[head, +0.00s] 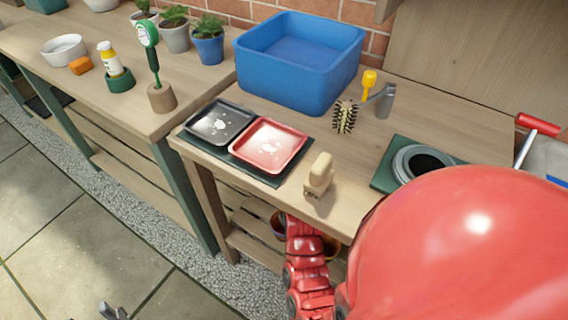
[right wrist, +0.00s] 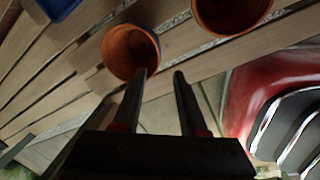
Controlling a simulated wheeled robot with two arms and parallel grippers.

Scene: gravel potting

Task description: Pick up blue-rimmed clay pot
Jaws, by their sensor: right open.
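Two clay pots sit on the lower shelf under the right bench. In the head view one pot (head: 278,226), with a dark bluish rim, shows left of my right forearm; another pot (head: 332,249) is partly hidden right of it. In the right wrist view a terracotta pot (right wrist: 130,52) is at upper middle and a second pot (right wrist: 229,14) is cut off at the top. My left gripper (head: 112,312) just shows at the bottom edge.
The slatted shelf (right wrist: 200,62) has gaps. A blue item (right wrist: 57,8) is in the wrist view's top left corner.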

